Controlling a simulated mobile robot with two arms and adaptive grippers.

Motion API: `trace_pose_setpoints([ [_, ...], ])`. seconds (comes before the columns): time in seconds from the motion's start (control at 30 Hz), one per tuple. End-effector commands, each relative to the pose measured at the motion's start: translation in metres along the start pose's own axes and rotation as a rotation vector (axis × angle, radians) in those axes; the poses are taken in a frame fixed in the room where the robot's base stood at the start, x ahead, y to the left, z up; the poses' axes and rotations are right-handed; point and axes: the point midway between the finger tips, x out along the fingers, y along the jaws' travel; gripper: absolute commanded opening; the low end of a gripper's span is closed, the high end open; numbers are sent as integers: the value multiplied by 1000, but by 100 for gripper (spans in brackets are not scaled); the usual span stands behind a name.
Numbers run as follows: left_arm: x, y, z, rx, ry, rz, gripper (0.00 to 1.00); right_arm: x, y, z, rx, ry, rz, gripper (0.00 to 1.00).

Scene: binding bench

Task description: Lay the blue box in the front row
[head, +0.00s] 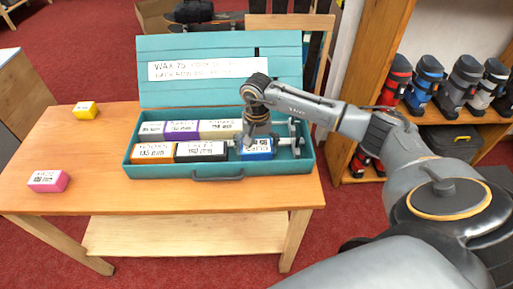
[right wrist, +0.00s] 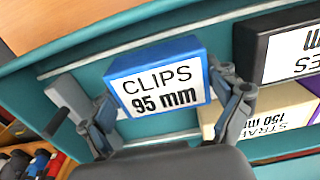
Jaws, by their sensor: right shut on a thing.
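The blue box (head: 257,153), labelled "CLIPS 95 mm", is at the right end of the front row in the open teal case (head: 226,184). It also shows in the right wrist view (right wrist: 160,78). My right gripper (head: 257,143) is shut on it from above, with a finger on either side in the right wrist view. I cannot tell whether the box rests on the case floor. A black box (head: 201,155) and an orange box (head: 150,160) lie to its left in the front row. A gap shows between blue and black boxes in the right wrist view. My left gripper is out of view.
The back row holds white (head: 151,128), purple (head: 181,128) and beige (head: 219,128) boxes. The case's lid (head: 220,95) stands open behind. A yellow box (head: 85,109) and a pink box (head: 48,181) lie on the bench (head: 95,150), left of the case. A boot shelf stands right.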

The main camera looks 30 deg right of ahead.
Motion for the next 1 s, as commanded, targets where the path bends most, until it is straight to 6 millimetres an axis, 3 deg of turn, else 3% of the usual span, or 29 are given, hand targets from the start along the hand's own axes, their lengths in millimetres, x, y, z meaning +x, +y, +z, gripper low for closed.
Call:
trace_pose_setpoints([
  [0.33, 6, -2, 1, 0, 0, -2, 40, 5, 0, 0, 0, 0, -1, 53],
  [0.37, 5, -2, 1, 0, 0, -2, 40, 4, 0, 0, 0, 1, -1, 95],
  [0.4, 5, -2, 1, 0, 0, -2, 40, 4, 0, 0, 0, 0, -1, 100],
  [0.77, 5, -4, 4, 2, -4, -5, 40, 3, 0, 0, 0, 0, 0, 100],
  [0.87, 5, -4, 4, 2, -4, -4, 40, -3, 0, -1, 0, 2, -1, 100],
  [1.0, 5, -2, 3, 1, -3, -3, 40, -26, 0, -2, 0, 5, -2, 100],
])
